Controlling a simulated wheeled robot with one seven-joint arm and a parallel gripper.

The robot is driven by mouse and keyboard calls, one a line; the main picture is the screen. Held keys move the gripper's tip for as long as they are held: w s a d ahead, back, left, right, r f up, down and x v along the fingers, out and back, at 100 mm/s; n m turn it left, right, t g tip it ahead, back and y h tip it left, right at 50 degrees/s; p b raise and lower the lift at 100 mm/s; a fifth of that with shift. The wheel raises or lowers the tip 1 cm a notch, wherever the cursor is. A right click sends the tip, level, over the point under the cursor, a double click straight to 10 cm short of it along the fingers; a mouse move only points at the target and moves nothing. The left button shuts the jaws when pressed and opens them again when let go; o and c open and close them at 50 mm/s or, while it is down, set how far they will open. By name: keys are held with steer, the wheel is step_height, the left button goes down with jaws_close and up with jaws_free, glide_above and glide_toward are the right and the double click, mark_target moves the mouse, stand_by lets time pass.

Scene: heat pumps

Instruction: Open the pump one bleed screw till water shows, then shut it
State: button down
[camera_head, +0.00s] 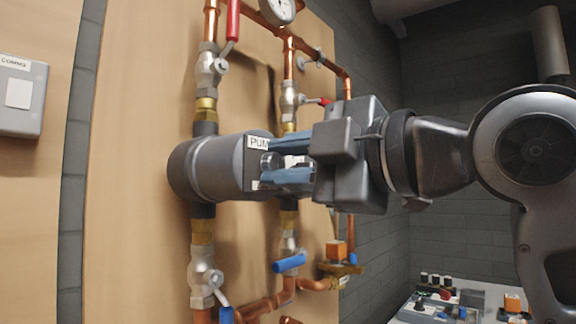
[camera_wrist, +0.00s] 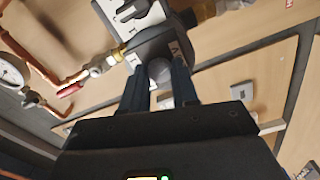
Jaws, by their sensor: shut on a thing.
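The pump (camera_head: 212,168) is a dark grey cylinder set in a vertical copper pipe run. Its front face points right and carries a white label reading "PUM", the rest hidden. My gripper (camera_head: 266,162) comes from the right, level, with its blue fingers at that face. The fingers are shut on a small round grey knob, the bleed screw (camera_head: 272,161), at the middle of the face. In the wrist view the round screw (camera_wrist: 160,71) sits between the fingertips, against the pump body (camera_wrist: 168,42). The fingers hide its sides. I cannot tell its turn or any wetness there.
A red-handled valve (camera_head: 233,20) is above the pump and a blue-handled valve (camera_head: 289,263) below right. A gauge (camera_head: 279,10) is at the top. A grey box (camera_head: 20,95) is on the left panel. A bench with small parts (camera_head: 450,308) stands lower right.

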steer(key=c, duration=0.8)
jaws_free()
steer(key=shift+c, duration=0.2)
steer(key=v, duration=0.7)
steer(key=shift+s+d, duration=0.3)
